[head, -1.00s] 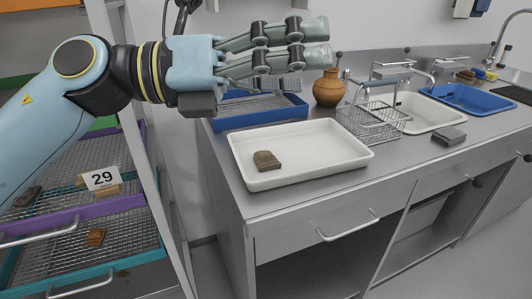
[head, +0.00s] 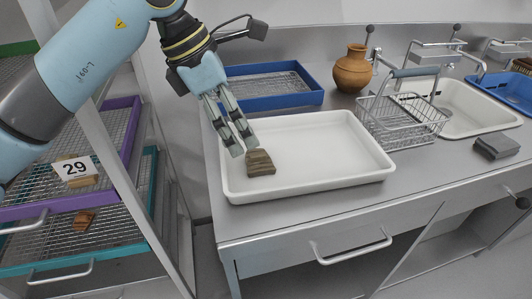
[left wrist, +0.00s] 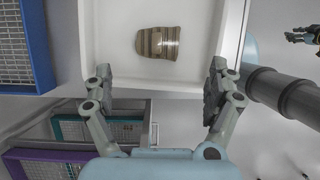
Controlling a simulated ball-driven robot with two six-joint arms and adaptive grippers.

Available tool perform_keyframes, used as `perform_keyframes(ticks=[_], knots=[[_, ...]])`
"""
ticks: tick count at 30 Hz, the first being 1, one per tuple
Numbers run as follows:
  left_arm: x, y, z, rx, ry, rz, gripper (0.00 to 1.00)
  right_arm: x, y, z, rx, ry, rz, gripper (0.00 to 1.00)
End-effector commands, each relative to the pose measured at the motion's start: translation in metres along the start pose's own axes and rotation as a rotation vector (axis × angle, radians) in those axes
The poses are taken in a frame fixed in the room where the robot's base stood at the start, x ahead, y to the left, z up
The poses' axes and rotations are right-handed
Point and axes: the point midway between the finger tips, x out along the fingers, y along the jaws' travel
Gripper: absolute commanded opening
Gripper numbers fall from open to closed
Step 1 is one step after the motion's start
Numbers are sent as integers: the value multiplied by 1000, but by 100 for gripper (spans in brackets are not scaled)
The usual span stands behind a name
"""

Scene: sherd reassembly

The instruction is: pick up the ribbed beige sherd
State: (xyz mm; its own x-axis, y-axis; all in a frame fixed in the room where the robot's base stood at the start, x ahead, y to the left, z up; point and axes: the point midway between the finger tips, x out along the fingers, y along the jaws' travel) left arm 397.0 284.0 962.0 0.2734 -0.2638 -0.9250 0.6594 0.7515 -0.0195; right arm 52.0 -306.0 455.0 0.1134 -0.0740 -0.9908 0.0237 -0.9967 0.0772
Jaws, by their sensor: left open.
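The ribbed beige sherd (head: 260,163) lies in the left part of a white tray (head: 330,184) on the metal counter. In the left wrist view the sherd (left wrist: 158,43) shows brown and pale stripes and lies ahead of the fingertips. My left gripper (head: 244,147) is open and empty, pointing down over the tray's left side, close beside the sherd. In the left wrist view its fingers (left wrist: 160,70) are spread wide, with nothing between them. What looks like my right gripper (left wrist: 296,37) shows small at the right edge of that view, too small to read its state.
A blue tray (head: 315,97) stands behind the white one. A clay jug (head: 352,70), a wire basket (head: 405,122) and a dark grey block (head: 496,146) are to the right. A rack with a purple tray (head: 110,194) and number card 29 (head: 74,168) stands left.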

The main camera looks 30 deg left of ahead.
Motion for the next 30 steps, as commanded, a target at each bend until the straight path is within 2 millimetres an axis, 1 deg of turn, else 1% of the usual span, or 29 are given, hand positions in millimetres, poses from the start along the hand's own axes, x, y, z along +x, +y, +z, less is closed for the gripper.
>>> perform_keyframes(ticks=[1, 3, 6, 7, 11, 15, 18, 21, 26, 27, 30], knots=[[11, -2, 0, -3, -2, -6, 90, 1, -1, 14, -1, -21, -1, 33], [21, -1, 1, -3, -3, -4, 90, 0, -2, 30, -1, -44, -3, 33], [30, -1, 1, -1, -3, -3, 90, 0, -3, 43, -2, -64, -3, 33], [32, -1, 1, -1, -3, -3, 90, 0, -3, 44, -2, -66, -3, 33], [45, 1, 2, -3, -3, -6, 90, -2, -3, 39, -2, -57, -3, 33], [68, 4, 3, -3, -2, -6, 90, -1, -2, 20, 0, -29, -3, 33], [80, 4, 2, -1, -3, -4, 90, 0, -2, 12, 0, -15, -3, 33], [84, 4, 2, 1, -2, -3, 90, 0, -2, 11, 0, -14, -2, 33], [84, 4, 2, 1, -2, -2, 90, 0, -2, 17, 0, -25, -2, 33], [84, 4, 2, 1, -2, -2, 89, 0, -2, 20, -1, -28, -3, 33], [84, 4, 2, 1, -2, -2, 75, -1, -2, 26, -1, -37, -3, 33]])
